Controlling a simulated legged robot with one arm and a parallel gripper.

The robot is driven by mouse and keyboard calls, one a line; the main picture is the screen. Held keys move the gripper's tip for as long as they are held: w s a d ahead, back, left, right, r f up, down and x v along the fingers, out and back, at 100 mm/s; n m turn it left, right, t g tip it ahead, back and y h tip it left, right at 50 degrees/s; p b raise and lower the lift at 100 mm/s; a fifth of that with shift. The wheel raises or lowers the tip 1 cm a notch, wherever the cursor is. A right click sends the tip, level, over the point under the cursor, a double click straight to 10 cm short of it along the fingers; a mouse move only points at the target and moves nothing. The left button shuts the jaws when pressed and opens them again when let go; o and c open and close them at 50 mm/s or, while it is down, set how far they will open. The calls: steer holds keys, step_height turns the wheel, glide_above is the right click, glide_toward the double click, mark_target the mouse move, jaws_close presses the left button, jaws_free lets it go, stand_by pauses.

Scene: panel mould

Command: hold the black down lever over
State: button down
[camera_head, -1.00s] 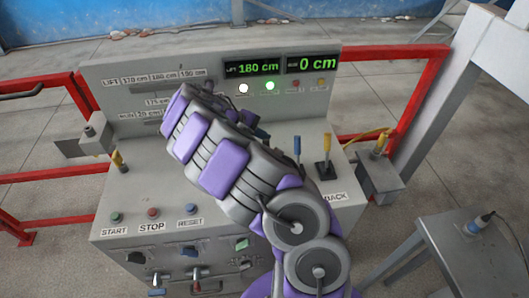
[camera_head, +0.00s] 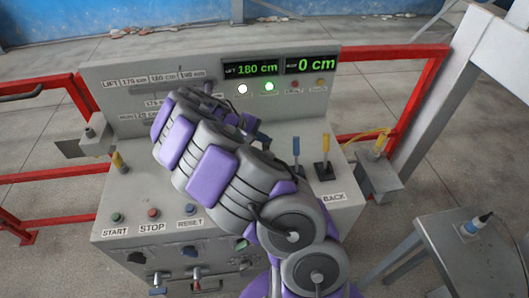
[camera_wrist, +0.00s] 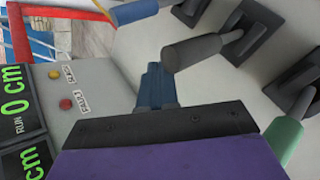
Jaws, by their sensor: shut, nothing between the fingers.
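In the wrist view a dark grey-black lever handle (camera_wrist: 192,52) slants out of a dark slotted base; I take it for the black down lever, though no label on it shows. My gripper (camera_wrist: 156,70) has its narrow blue fingers shut and empty. The fingertips are just left of the handle's free end; I cannot tell whether they touch it. In the head view my arm covers this lever.
A blue lever (camera_head: 296,150) and a yellow lever (camera_head: 326,146) stand on the console, right of my arm. A green handle (camera_wrist: 284,138) is close right of my gripper. The display (camera_head: 251,69) reads LIFT 180 cm, the other 0 cm. Red rails (camera_head: 395,95) flank the console.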

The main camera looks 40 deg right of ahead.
steer(key=shift+s+a+r, duration=0.25)
steer(key=shift+s+a, duration=0.15)
steer(key=shift+s, duration=0.35)
steer(key=shift+p, duration=0.3)
